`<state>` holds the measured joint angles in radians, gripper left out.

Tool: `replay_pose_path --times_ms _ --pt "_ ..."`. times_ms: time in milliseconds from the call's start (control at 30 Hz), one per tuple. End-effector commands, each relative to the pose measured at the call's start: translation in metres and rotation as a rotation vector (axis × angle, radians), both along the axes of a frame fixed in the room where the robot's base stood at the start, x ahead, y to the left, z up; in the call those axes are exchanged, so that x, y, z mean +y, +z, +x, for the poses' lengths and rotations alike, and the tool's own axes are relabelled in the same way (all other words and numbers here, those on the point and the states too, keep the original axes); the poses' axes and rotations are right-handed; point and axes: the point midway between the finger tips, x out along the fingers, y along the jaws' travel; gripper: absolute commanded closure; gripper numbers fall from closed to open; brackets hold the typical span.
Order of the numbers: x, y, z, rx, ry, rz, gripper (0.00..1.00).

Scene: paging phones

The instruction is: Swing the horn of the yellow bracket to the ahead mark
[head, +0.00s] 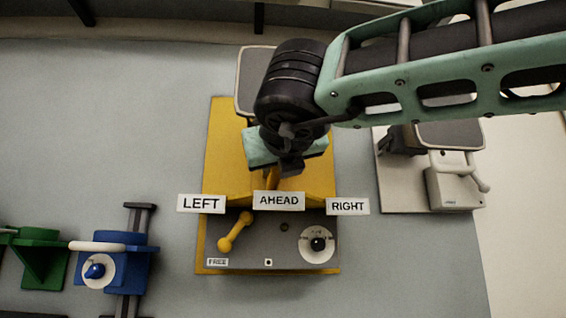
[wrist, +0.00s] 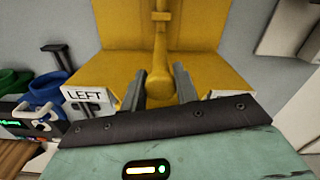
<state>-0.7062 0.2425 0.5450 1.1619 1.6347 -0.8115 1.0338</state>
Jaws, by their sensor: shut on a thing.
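The yellow bracket (head: 222,150) is mounted on the grey wall, with LEFT (head: 201,204), AHEAD (head: 279,201) and RIGHT (head: 348,206) plates along its front. My gripper (head: 284,172) is over its middle, just above the AHEAD plate. In the wrist view my gripper (wrist: 158,92) has its two dark fingers on either side of the yellow horn (wrist: 158,60) and is shut on it. A sliver of the horn (head: 271,179) shows in the head view, roughly in line with AHEAD. My gripper hides most of the horn there, so its exact angle is unclear.
Below the plates, a grey panel holds a yellow lever (head: 235,232) with its lower end near the FREE label (head: 217,262), and a white dial (head: 318,244). A blue bracket (head: 112,262) and a green one (head: 40,255) stand left. A white unit (head: 455,188) is right.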

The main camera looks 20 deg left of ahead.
Motion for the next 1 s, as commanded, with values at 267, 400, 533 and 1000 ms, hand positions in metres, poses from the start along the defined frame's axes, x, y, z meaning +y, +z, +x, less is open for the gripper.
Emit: replay_pose_path --times_ms 267,400,533,1000 --pt "-0.001 0.000 0.000 0.001 -0.002 0.001 1.00" --pt "-0.001 0.000 0.000 0.001 -0.002 0.001 0.48" --pt "-0.001 0.000 0.000 0.001 -0.001 0.000 0.48" --pt "-0.023 -0.004 -0.049 -0.002 0.000 0.002 0.48"
